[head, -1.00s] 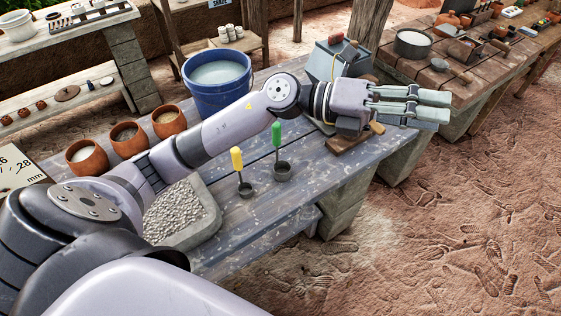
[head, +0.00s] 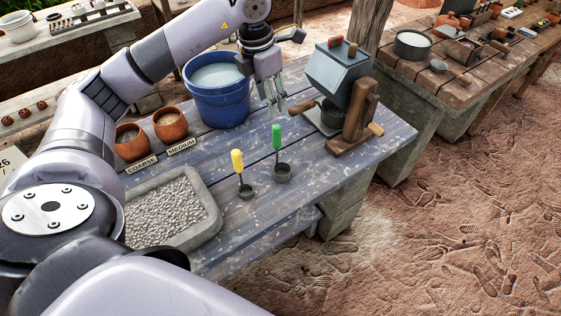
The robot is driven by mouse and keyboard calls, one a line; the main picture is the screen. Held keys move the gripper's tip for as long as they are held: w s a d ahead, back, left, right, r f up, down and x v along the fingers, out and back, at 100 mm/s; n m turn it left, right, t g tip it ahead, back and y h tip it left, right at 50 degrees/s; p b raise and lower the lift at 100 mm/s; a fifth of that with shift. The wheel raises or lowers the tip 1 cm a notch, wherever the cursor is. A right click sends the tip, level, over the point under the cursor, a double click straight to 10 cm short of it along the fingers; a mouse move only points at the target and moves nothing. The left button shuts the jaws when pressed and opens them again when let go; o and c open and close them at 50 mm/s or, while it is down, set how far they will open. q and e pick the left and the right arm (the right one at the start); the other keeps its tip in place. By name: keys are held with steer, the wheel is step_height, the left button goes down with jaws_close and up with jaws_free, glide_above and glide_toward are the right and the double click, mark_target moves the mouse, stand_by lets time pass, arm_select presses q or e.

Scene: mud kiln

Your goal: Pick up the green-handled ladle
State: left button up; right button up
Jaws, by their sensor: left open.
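The green-handled ladle (head: 277,137) stands upright on the blue-grey wooden table (head: 320,184), its dark cup at the bottom and its green grip at the top. A similar yellow-handled ladle (head: 237,162) stands just to its left. My right gripper is not in view.
A blue bucket (head: 222,108) of pale liquid stands behind the ladles. A metal box on a wooden stand (head: 345,80) is to the right. A stone tray (head: 207,212) of gravel and clay pots (head: 171,128) are to the left. The table's front right is clear.

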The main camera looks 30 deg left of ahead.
mark_target(276, 127)
arm_select(q)
steer(key=f, duration=0.2)
steer(key=f+p, duration=0.1)
steer(key=f, duration=0.1)
steer(key=w+f, duration=0.1)
steer(key=f, duration=0.2)
steer(key=shift+d+p, duration=0.2)
steer(key=shift+p, duration=0.1)
steer(key=shift+d+f+p, duration=0.1)
steer(key=shift+f+p, duration=0.3)
steer(key=shift+f, duration=0.1)
steer(key=f, duration=0.1)
steer(key=f+p, duration=0.1)
steer(key=f, duration=0.1)
steer(key=shift+w+d+f+p, duration=0.15)
steer(key=shift+w+f+p, duration=0.1)
steer(key=shift+p, duration=0.1)
steer(key=shift+w+f, duration=0.1)
steer(key=shift+f, duration=0.35)
jaws_close()
